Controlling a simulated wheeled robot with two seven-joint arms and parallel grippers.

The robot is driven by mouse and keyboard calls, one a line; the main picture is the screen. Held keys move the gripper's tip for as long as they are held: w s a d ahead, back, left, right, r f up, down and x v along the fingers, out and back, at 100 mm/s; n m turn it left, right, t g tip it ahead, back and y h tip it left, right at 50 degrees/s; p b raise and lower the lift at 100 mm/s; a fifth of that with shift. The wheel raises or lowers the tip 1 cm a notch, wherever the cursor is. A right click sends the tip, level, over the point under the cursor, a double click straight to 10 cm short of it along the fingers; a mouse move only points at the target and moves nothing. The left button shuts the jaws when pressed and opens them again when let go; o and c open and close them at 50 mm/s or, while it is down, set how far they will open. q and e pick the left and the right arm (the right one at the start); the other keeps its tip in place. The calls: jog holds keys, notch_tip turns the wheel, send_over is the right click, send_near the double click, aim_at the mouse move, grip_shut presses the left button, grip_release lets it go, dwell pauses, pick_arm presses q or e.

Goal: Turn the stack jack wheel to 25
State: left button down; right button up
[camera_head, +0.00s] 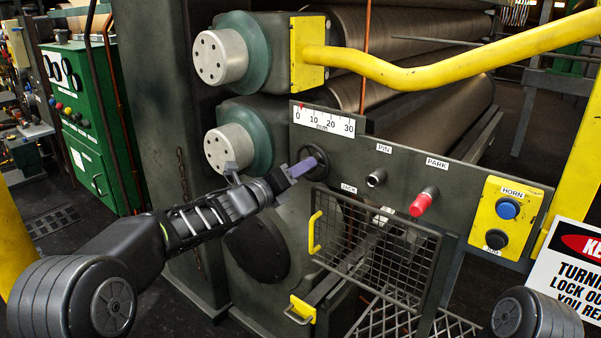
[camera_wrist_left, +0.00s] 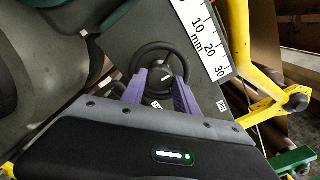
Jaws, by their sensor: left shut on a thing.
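The stack jack wheel (camera_head: 316,148) is a small black handwheel on the dark panel, below the scale. In the left wrist view the wheel (camera_wrist_left: 160,47) faces me, with a white mark near its hub. My left gripper (camera_head: 313,165) is at the wheel, with its purple fingers shut on it. In the wrist view the fingers (camera_wrist_left: 160,76) lie on opposite sides of the hub and hide the lower rim. The scale (camera_head: 323,120) reads 0 to 30 mm, with its red pointer near 0, slightly to its right. My right gripper is out of view.
Right of the wheel are the PIN knob (camera_head: 376,177), the red PARK knob (camera_head: 424,202) and a yellow HORN box (camera_head: 507,218). A mesh guard (camera_head: 375,245) with a yellow handle is below. A yellow bar (camera_head: 450,66) crosses above. Rollers (camera_head: 410,45) are behind.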

pick_arm(q)
jog(key=shift+n, duration=1.8)
jog(key=c, duration=0.9)
grip_release()
jog(key=shift+b+v, duration=0.7)
jog(key=shift+v, duration=3.2)
jog(key=shift+f, duration=0.1)
